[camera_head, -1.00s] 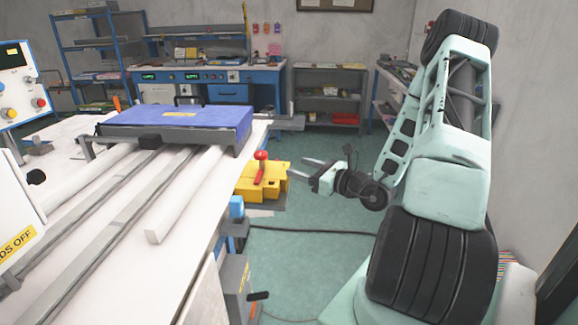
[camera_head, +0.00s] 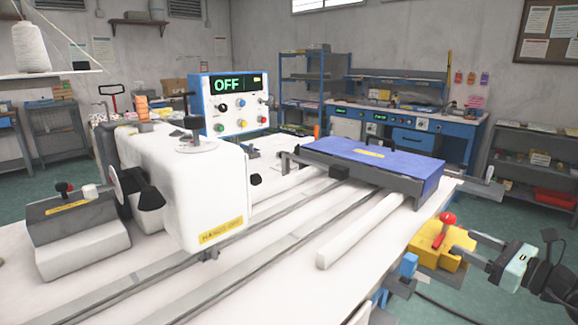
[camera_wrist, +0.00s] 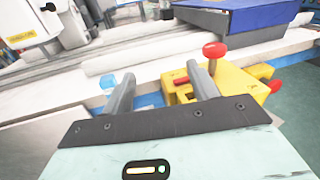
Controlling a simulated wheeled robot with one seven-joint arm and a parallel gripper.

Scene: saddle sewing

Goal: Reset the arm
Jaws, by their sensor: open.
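My gripper (camera_head: 472,247) is at the right edge of the head view, pale green with two grey fingers pointing left. It also shows in the wrist view (camera_wrist: 160,90), where its fingers are spread apart with nothing held between them. The fingertips are close to a yellow block with a red knob (camera_head: 440,243), at the right side of the white table; I cannot tell if they touch it. The yellow block (camera_wrist: 245,88) lies behind the right finger in the wrist view.
A white sewing machine (camera_head: 195,190) stands on the table with rails beside it. A blue pad (camera_head: 372,160) rests on a grey carriage across the rails. A control box reading OFF (camera_head: 232,103) stands behind. Shelves and a blue workbench (camera_head: 400,125) line the back wall. Green floor is open at right.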

